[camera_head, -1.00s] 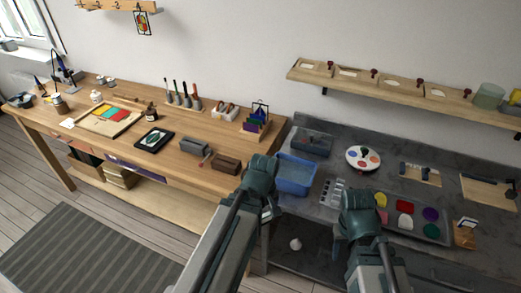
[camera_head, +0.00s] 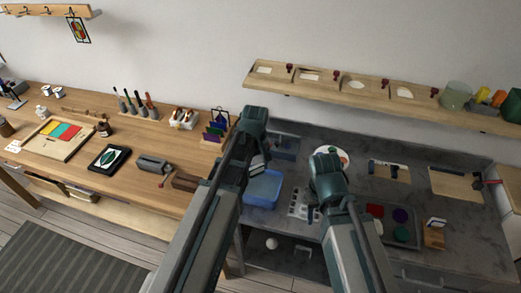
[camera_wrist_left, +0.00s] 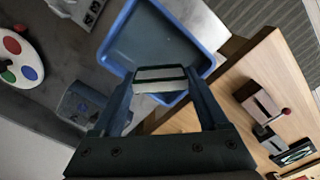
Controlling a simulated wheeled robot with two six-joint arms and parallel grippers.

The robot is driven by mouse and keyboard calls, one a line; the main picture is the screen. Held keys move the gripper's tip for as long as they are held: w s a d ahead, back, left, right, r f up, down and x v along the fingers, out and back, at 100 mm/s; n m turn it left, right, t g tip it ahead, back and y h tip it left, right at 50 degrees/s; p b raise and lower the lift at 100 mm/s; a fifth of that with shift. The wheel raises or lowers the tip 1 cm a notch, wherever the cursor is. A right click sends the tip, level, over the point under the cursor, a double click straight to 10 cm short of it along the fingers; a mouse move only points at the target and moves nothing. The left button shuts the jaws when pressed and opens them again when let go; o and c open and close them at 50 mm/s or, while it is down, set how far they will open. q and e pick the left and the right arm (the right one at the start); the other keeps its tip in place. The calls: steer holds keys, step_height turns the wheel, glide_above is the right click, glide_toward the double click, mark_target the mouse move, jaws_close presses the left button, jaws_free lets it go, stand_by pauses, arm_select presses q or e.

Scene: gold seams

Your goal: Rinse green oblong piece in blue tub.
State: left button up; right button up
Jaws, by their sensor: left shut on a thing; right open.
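The blue tub (camera_head: 263,190) stands on the grey counter beside the wooden bench. In the left wrist view the tub (camera_wrist_left: 203,58) lies beyond my fingertips. My left gripper (camera_head: 258,164) is above the tub's back side. In the wrist view the left gripper (camera_wrist_left: 160,82) is shut on a small flat piece (camera_wrist_left: 160,74).
A grey bin (camera_head: 287,146) stands behind the tub. A round paint palette (camera_head: 337,152) and a tray of paints (camera_head: 402,232) lie to the right. The bench (camera_head: 75,180) holds a black frame with a green leaf shape (camera_head: 108,158). A wooden shelf (camera_head: 340,95) hangs above the counter.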

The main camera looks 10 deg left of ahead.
arm_select(q)
steer(key=shift+w+d+r, duration=0.1)
steer(key=shift+w+r, duration=0.05)
steer(key=shift+w, duration=0.25)
steer(key=shift+s, duration=0.15)
steer(key=shift+f+b, duration=0.6)
steer(key=shift+b, duration=0.05)
step_height(320, 180, down, 10)
steer(key=b, duration=1)
steer(key=shift+f, duration=0.25)
steer(key=shift+d, duration=0.2)
steer(key=shift+d, duration=0.35)
steer(key=shift+a, duration=0.2)
